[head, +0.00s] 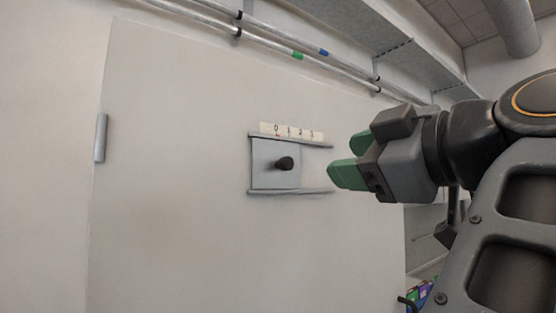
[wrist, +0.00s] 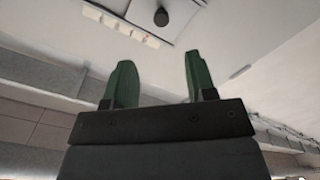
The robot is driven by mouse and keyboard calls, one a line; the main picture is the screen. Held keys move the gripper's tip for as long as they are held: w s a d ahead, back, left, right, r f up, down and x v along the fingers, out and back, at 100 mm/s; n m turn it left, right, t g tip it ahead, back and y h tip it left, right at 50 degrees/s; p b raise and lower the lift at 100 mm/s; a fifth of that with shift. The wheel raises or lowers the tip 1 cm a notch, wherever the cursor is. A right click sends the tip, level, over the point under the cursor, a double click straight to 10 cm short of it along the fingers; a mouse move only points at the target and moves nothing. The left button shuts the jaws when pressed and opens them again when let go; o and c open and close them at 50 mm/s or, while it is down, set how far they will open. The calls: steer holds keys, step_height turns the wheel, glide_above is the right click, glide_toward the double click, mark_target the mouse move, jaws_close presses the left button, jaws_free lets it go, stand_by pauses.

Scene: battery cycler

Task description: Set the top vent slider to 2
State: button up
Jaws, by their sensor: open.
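The vent slider is a grey plate (head: 268,176) with a black knob (head: 284,163), set between two horizontal rails on a pale panel. A white label strip (head: 291,132) with 0, 1, 2, 3 runs above the upper rail. The plate sits at the left end of the rails, under the 0. My gripper (head: 348,161) has green fingers and is open and empty, to the right of the knob and apart from it. In the wrist view the black knob (wrist: 161,17) shows at the top, beyond the open fingers.
A grey hinge or handle (head: 101,138) is on the left edge of the pale panel (head: 180,220). Pipes (head: 270,38) with green and blue bands run above. The panel around the slider is clear.

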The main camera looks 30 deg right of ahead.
steer(key=p, duration=0.1)
glide_toward(288, 162)
steer(key=shift+w, duration=1.15)
steer(key=shift+n, duration=0.4)
steer(key=shift+w+a+p, duration=0.15)
steer(key=shift+w+p, duration=0.35)
steer(key=shift+w, duration=0.85)
steer(key=shift+w+a+p, duration=0.2)
steer(key=shift+w+p, duration=0.35)
steer(key=shift+w, duration=0.75)
steer(key=shift+w+a+p, duration=0.15)
steer(key=shift+w+p, duration=0.35)
steer(key=shift+w, duration=0.85)
jaws_close()
